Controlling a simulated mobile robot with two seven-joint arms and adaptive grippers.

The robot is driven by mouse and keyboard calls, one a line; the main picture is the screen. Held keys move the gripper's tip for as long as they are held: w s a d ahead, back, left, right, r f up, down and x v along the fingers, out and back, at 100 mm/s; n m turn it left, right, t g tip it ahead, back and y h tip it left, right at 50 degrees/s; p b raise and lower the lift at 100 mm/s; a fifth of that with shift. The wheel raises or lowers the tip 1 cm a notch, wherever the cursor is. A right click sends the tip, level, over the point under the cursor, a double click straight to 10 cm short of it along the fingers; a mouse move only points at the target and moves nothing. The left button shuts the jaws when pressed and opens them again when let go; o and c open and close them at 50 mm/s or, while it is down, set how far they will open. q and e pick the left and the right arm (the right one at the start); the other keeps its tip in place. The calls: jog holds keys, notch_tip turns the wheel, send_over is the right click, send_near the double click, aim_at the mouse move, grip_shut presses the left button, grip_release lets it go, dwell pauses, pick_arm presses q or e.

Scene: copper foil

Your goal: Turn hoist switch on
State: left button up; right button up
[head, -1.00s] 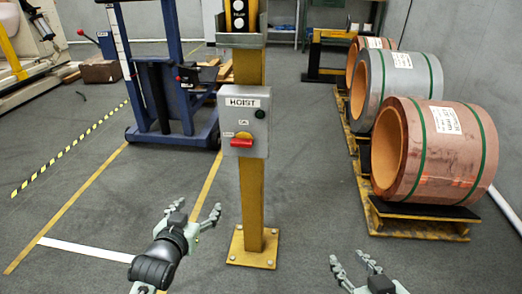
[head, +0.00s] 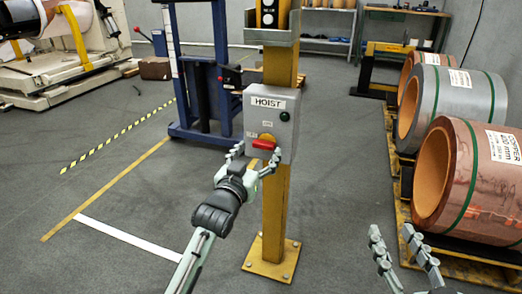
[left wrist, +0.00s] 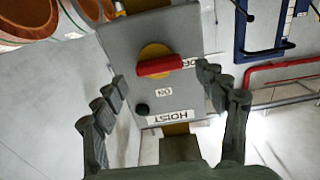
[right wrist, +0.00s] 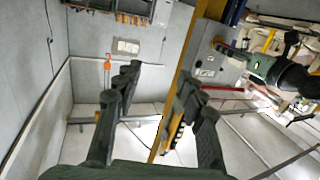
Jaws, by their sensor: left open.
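The hoist switch is a red handle (head: 264,145) on a yellow disc, low on a grey box labelled HOIST (head: 271,118). The box is fixed to a yellow post (head: 275,205). My left gripper (head: 252,158) is open just in front of the box's lower part, its fingers spread near the red handle. In the left wrist view the red handle (left wrist: 160,66) lies crosswise between the spread fingers (left wrist: 168,95), with no visible contact. My right gripper (head: 402,250) is open and empty, low at the right, away from the box. The right wrist view also shows the box (right wrist: 208,55).
Copper and grey coils (head: 470,175) stand on wooden pallets at the right. A blue lifting frame (head: 200,70) stands behind the post at left. A control unit (head: 268,15) sits in a holder above the box. The floor left of the post is clear.

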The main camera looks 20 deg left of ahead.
pick_arm(q)
jog(key=shift+w, duration=0.9)
pick_arm(e)
jog(key=shift+a+r+t, duration=0.25)
jog(key=shift+r+t, duration=0.05)
jog(key=shift+r, duration=0.2)
pick_arm(q)
jog(key=shift+c, duration=0.6)
